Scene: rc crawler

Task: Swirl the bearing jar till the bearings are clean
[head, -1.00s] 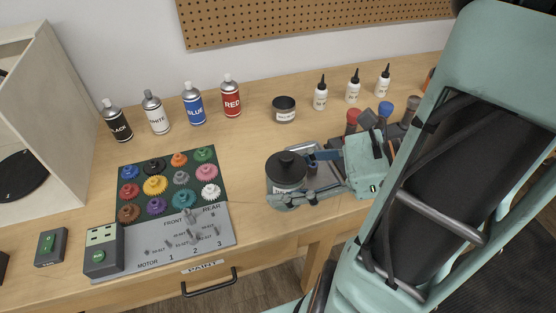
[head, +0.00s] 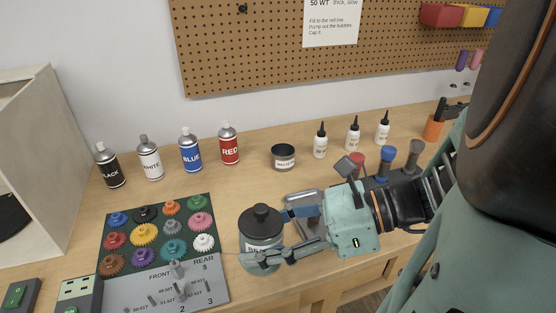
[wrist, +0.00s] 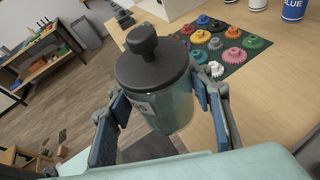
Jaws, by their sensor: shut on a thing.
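The bearing jar (head: 261,233) is a squat clear jar with a black lid and knob and a partly hidden white label. My gripper (head: 283,238) is shut on it from the right, one finger on each side. In the wrist view the jar (wrist: 160,88) sits between the blue-padded fingers of my gripper (wrist: 165,120), slightly tilted in the picture. Its glass looks greenish. The bearings inside cannot be made out. The jar appears held above the bench's front area; the exact gap below it is not clear.
A gear board (head: 214,290) with colored gears lies left of the jar. Spray cans (head: 190,150), a dark-lidded jar (head: 283,157) and white dropper bottles (head: 353,134) stand behind. Red and blue-capped items (head: 385,160) stand at right.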

